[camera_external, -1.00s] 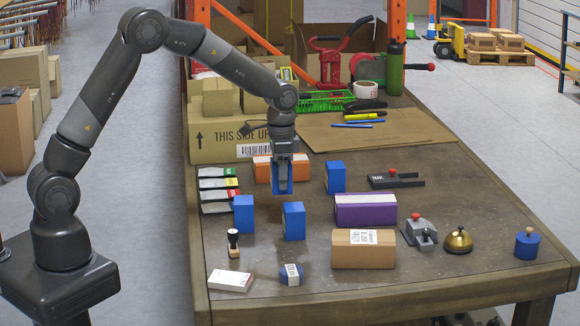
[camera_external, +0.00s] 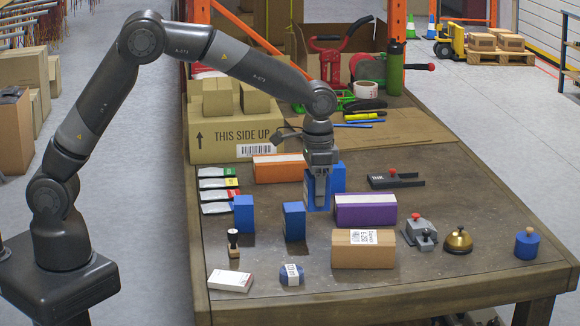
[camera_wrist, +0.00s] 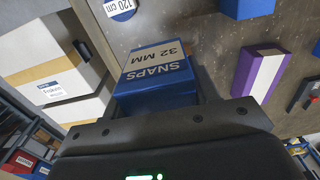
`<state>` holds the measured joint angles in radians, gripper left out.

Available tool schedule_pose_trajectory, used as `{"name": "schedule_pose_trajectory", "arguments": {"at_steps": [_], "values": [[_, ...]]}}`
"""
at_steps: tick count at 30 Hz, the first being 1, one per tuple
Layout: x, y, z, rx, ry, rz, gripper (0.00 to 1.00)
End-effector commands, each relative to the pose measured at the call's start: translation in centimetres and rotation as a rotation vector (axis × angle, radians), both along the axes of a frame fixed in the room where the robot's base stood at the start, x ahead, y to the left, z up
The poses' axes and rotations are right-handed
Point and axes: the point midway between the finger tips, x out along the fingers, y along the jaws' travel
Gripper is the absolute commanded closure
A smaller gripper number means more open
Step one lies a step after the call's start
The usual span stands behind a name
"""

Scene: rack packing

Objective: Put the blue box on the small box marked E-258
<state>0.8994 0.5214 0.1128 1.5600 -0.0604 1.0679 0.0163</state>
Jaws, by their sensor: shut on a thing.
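My gripper (camera_external: 320,200) is shut on a blue box (camera_external: 310,205), near the middle of the table. In the wrist view the held box (camera_wrist: 155,75) lies between the fingers and reads "SNAPS 32 MM". The small brown box (camera_external: 375,255) with a white label, apparently marked E-258, sits at the front of the table, in front of and to the right of my gripper. Its top looks clear. Another blue box (camera_external: 339,177) stands just behind my gripper, partly hidden. More blue boxes stand to the left (camera_external: 243,214) and front left (camera_external: 293,222).
A purple box (camera_external: 350,217) lies between my gripper and the brown box's back right side. An orange box (camera_external: 268,170) lies behind to the left. A grey device (camera_external: 418,232) and a brass bell (camera_external: 458,240) stand right of the brown box.

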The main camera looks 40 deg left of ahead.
Motion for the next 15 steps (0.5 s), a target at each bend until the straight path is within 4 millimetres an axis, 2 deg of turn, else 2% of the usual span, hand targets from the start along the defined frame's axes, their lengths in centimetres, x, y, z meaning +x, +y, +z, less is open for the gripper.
{"name": "schedule_pose_trajectory", "arguments": {"at_steps": [1,6,12,15], "values": [[-1.4,-1.5,0.4,-0.001,-0.001,-0.007,0.72],[-4.8,-4.7,1.5,-0.003,-0.001,-0.003,0.72],[-7.0,-6.7,2.3,-0.005,-0.002,0.002,0.72],[-7.0,-6.8,2.1,-0.004,-0.001,0.005,0.72]]}}
